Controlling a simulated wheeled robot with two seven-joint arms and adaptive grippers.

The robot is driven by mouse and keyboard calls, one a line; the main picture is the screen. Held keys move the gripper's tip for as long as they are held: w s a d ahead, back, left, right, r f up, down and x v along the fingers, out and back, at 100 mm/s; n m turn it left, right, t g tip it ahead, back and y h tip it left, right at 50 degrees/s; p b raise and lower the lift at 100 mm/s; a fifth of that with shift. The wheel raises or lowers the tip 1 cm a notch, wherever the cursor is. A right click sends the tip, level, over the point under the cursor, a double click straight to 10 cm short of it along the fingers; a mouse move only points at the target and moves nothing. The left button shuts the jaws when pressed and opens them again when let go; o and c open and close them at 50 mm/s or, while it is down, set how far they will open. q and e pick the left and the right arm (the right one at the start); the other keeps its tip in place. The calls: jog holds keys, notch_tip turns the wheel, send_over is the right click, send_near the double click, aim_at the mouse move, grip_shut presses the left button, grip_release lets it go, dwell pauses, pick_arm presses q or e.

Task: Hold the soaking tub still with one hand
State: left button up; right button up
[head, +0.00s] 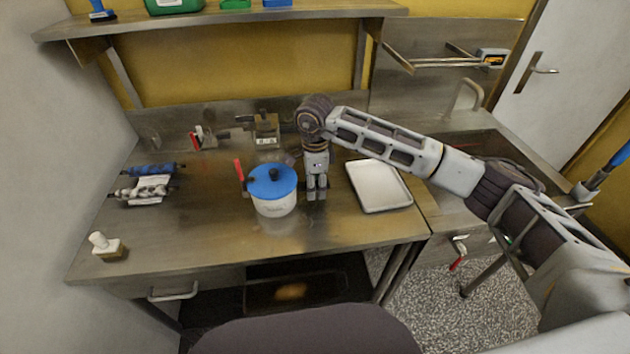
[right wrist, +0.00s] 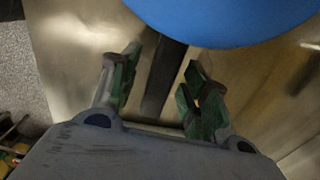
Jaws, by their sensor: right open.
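The soaking tub (head: 275,205) is a white round tub with a blue lid (head: 272,180) and a dark knob, standing upright on the steel table. A red handle (head: 239,170) sticks up at its left side. My right gripper (head: 317,196) points down just right of the tub, apart from it in the head view. In the right wrist view, the open fingers of the gripper (right wrist: 160,85) have nothing between them but a dark strip beyond, and the blue lid (right wrist: 225,15) fills the top. My left gripper is not in view.
A white tray (head: 379,187) lies right of my right gripper. Rollers (head: 146,183) lie at the left, and a white-topped small block (head: 105,247) sits at the front left. Metal fittings (head: 265,127) stand at the back. The table front is clear.

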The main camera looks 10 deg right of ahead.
grip_shut()
dwell(0.3)
dwell(0.5)
